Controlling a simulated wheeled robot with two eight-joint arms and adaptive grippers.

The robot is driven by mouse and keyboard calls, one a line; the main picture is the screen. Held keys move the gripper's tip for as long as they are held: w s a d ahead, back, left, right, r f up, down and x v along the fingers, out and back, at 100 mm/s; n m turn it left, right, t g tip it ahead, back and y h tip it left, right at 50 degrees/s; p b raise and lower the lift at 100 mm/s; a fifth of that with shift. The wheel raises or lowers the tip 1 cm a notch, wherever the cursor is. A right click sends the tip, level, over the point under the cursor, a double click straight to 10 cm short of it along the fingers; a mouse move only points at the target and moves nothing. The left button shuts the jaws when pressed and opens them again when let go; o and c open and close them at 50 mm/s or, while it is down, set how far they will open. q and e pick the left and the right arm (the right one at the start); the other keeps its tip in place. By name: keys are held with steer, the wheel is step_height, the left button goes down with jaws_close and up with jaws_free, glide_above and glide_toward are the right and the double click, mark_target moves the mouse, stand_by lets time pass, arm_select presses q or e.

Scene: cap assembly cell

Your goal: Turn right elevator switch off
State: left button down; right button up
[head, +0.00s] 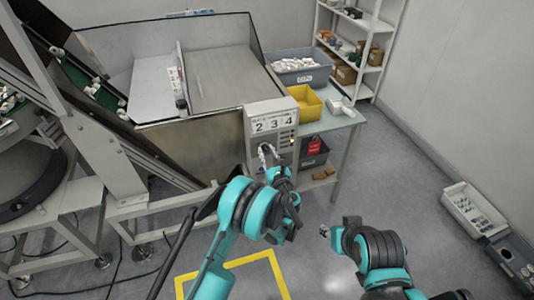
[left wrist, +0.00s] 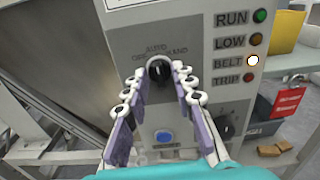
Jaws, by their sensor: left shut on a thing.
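A grey control panel (head: 270,120), marked 2 3 4, stands on the front of the hopper machine. In the left wrist view its black selector knob (left wrist: 158,72) sits under a label reading AUTO and HAND, with a third word to the left partly legible. My left gripper (head: 267,152) reaches the panel, and its fingers (left wrist: 158,78) are shut on the knob, one on each side. The knob's exact pointing is hard to tell. My right arm is low at the right in the head view; its gripper (head: 325,231) is small and its fingers are unclear.
A second black knob (left wrist: 226,130) and a blue button (left wrist: 164,137) sit lower on the panel. The BELT lamp (left wrist: 253,61) glows white. A side table (head: 335,122) with a yellow bin (head: 305,103) stands right of the panel.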

arm_select(q)
steer(key=n, duration=0.4)
steer(key=shift+n, duration=2.1)
steer(key=c, duration=1.3)
jaws_free()
steer(key=shift+o, duration=0.2)
steer(key=shift+d, duration=0.1)
steer(key=v, duration=0.7)
steer(key=shift+s, duration=0.25)
